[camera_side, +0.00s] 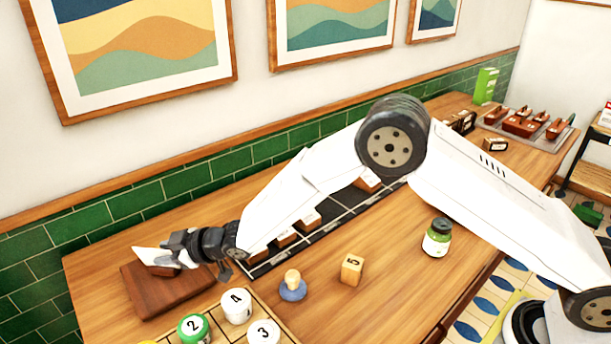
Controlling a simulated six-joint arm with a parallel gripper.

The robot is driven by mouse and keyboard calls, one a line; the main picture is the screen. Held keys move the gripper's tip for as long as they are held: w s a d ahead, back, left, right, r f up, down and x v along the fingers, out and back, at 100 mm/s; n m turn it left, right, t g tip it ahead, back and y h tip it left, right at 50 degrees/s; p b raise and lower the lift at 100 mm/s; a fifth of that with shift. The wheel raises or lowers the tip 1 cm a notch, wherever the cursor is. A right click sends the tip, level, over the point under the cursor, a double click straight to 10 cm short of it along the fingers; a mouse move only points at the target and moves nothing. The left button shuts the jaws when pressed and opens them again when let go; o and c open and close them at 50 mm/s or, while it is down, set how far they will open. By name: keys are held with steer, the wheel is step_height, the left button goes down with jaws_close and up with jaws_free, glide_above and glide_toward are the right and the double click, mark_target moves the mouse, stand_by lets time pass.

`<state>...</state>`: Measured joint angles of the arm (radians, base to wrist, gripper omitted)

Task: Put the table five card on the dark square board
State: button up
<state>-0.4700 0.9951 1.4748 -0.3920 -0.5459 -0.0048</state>
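The dark square board (150,300) lies on the wooden table at the left. A small card with a white face and a brown wooden base (150,257) is over the board's far part, at my gripper's tip. No number can be read on it, and I cannot tell whether it touches the board. My gripper (178,260) reaches in from the right, low over the board and against the card. Its fingers are small and partly hidden, so I cannot tell whether they are closed on the card. A wooden block marked 5 (352,269) stands mid-table.
A dark lined strip (335,225) with several similar card bases (310,218) runs behind my arm. A tray with numbered round pieces (236,306) is at the front.

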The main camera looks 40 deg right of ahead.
steer(key=v, duration=1.2)
stand_by(0.4)
steer(key=shift+d, duration=0.15)
stand_by(0.3)
steer(key=s+d+m+g+h, duration=0.1)
steer(key=s+d+m+h, duration=0.2)
steer(key=d, duration=0.5)
steer(key=s+d+m+g+h, duration=0.1)
steer(key=s+d+m+h, duration=0.2)
steer(key=d, duration=0.6)
steer(key=s+d+m+g+h, duration=0.1)
steer(key=s+d+m+g, duration=0.1)
steer(key=s, duration=0.6)
steer(key=s+d+m+g+h, duration=0.1)
steer(key=s+d+m+g, duration=0.1)
steer(key=s+d+g, duration=0.2)
steer(key=s+d, duration=0.3)
steer(key=s, duration=0.1)
steer(key=shift+d+f+m+h, duration=0.15)
steer(key=shift+d+m+h, duration=0.15)
steer(key=shift+m, duration=0.1)
